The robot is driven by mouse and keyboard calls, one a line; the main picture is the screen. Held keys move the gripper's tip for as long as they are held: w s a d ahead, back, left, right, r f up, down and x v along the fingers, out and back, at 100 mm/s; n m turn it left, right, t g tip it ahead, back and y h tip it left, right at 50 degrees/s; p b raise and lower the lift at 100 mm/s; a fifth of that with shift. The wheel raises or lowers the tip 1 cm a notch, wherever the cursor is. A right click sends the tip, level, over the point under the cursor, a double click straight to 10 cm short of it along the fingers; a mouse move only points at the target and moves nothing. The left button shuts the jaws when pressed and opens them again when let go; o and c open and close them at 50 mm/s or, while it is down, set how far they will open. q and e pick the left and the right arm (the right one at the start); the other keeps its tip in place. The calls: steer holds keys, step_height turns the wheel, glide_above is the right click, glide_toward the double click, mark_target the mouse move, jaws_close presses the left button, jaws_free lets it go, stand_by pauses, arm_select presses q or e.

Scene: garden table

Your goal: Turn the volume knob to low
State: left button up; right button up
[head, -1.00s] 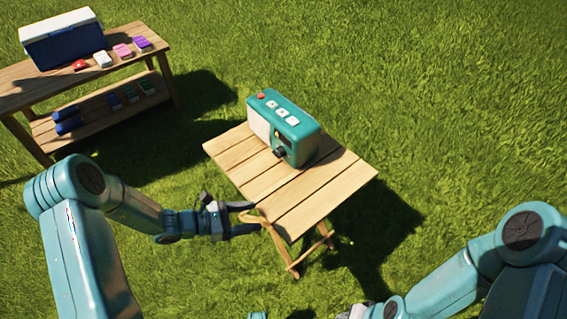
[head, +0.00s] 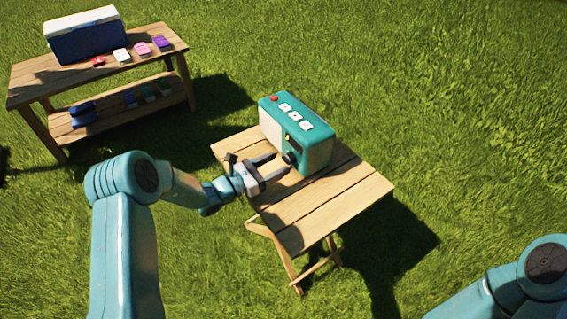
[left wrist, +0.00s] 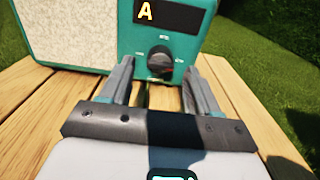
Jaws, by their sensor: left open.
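A teal radio (head: 305,140) stands on a small wooden folding table (head: 340,200). Its black volume knob (head: 289,158) is on the front face, low on the right. Small marks sit around the knob, too small to read. My left gripper (head: 281,164) is open, its two fingers pointing at the knob from just in front; contact is not visible. My right gripper is out of view; only part of that arm shows at lower right.
Three white buttons (head: 296,116) and a red button (head: 274,98) are on the radio's top. A larger wooden table (head: 60,77) at upper left holds a blue and white cooler (head: 84,38) and several small coloured items. Grass surrounds both tables.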

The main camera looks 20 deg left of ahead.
mark_target(285, 160)
arm_select(q)
steer(key=shift+x, duration=1.55)
steer(key=c, duration=1)
steer(key=shift+f+m+b, duration=0.15)
steer(key=shift+m+b, duration=0.15)
steer(key=shift+b, duration=0.25)
steer(key=shift+s+d+m, duration=0.1)
steer(key=shift+m, duration=0.2)
